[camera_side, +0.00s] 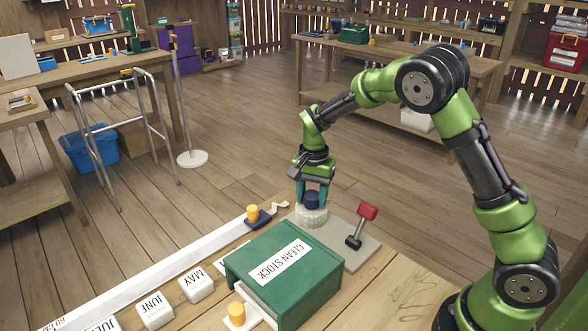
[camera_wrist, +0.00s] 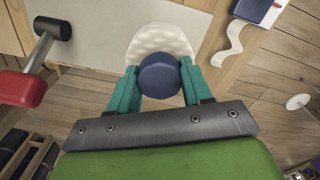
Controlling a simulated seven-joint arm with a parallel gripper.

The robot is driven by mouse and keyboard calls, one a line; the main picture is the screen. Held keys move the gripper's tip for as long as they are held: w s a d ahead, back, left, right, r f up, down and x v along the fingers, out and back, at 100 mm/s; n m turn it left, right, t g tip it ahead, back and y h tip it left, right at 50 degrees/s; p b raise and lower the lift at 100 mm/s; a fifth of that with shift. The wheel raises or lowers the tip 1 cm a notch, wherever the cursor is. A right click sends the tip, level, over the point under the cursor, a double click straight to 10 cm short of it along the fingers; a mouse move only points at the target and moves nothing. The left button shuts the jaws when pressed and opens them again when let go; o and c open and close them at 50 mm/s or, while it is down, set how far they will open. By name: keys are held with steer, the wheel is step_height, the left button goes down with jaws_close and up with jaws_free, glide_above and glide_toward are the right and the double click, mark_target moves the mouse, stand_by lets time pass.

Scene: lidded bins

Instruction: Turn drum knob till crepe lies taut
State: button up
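A dark blue round knob (camera_side: 312,199) sits on top of a white, ridged drum (camera_side: 311,216), which stands on a grey board. My gripper (camera_side: 312,193) points down over it with one teal finger on each side. In the wrist view the knob (camera_wrist: 160,78) fills the space between the fingertips, which appear to touch its sides. The drum (camera_wrist: 160,42) shows beyond it. A pale crepe strip (camera_wrist: 231,48) hangs in a wavy, slack curve beside the board. In the side view the strip (camera_side: 280,205) runs between a blue block and the drum area; its join to the drum is unclear.
A green CLEAN STOCK bin (camera_side: 310,298) is in front. A blue block with a yellow peg (camera_side: 252,213) sits on a long white rail (camera_side: 165,268) to the left.

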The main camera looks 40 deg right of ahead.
mark_target(312, 193)
steer(key=o, duration=0.4)
steer(key=shift+o, duration=0.2)
step_height(312, 193, up, 17)
stand_by(0.3)
steer(key=s+a+n+t+y, duration=0.1)
steer(key=s+a+n+t, duration=0.2)
steer(key=s, duration=0.8)
steer(key=s+a+r+n+t+y, duration=0.1)
steer(key=s+a+n+t, duration=0.2)
steer(key=s+n, duration=0.3)
steer(key=s+t, duration=0.1)
steer(key=s, duration=0.4)
steer(key=shift+a+r, duration=0.15)
steer(key=shift+r, duration=0.05)
